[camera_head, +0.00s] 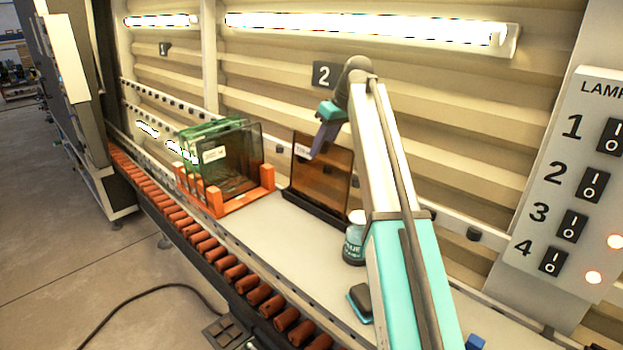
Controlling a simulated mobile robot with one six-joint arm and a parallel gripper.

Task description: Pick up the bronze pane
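The bronze pane (328,178) stands upright and leans slightly in a dark base strip (312,207) on the white shelf, near the wall and under the sign "2". It is brown, see-through, with a small white label at its upper left. My gripper (318,150) is at the end of my teal and white arm and overlaps the upper part of the pane in the picture. It points down. I cannot tell whether it touches the pane, and its fingers are too small and edge-on to tell open from shut.
Green and grey panes (222,155) stand in an orange rack (228,205) to the left. A teal-labelled bottle (354,240) and a teal and black block (360,302) sit near my arm. Orange rollers (235,272) line the shelf's front edge. A lamp switch panel (570,190) is at right.

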